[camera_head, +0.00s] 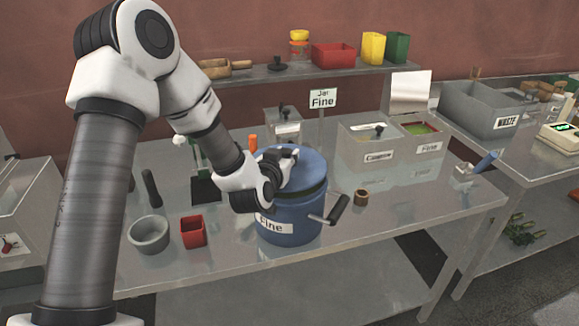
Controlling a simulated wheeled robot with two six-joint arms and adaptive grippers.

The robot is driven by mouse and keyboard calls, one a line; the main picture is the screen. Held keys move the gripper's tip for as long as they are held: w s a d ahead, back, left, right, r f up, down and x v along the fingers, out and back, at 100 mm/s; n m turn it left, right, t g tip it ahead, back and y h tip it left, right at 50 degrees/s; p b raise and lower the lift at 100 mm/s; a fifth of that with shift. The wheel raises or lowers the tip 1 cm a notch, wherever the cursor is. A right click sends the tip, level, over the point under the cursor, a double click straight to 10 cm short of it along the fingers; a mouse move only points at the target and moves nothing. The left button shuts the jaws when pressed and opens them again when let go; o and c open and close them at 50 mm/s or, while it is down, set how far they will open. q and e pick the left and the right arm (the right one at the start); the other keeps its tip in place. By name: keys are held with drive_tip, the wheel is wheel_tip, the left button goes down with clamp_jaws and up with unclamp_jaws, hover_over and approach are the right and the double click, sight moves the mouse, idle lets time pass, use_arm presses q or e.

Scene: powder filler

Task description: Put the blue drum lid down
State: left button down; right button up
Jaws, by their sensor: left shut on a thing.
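The blue drum (290,228) stands on the steel table with a "Fine" label on its front and a dark crank-like handle (338,210) at its right side. The blue drum lid (308,168) is at the top of the drum; I cannot tell whether it rests on the rim or sits slightly above it. My left gripper (287,155) reaches over the lid from the left and is shut on it, at its top middle. The fingertips hide the part of the lid they hold. My right gripper is not in view.
A grey bowl (149,234) and a red square cup (193,231) stand left of the drum. A small brown ring-shaped piece (361,198) lies right of it. The table's front right is clear.

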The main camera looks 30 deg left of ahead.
use_arm(q)
drive_tip(key=f+b, duration=0.1)
drive_tip(key=w+f+b, duration=0.1)
drive_tip(key=f+b, duration=0.1)
drive_tip(key=shift+w+a+f, duration=0.2)
drive_tip(key=shift+w+f, duration=0.05)
drive_tip(key=shift+w, duration=0.05)
drive_tip(key=shift+d+r, duration=0.1)
drive_tip(key=shift+r, duration=0.05)
drive_tip(key=c, duration=0.8)
unclamp_jaws()
drive_tip(key=shift+c, duration=0.2)
drive_tip(key=shift+w, duration=0.1)
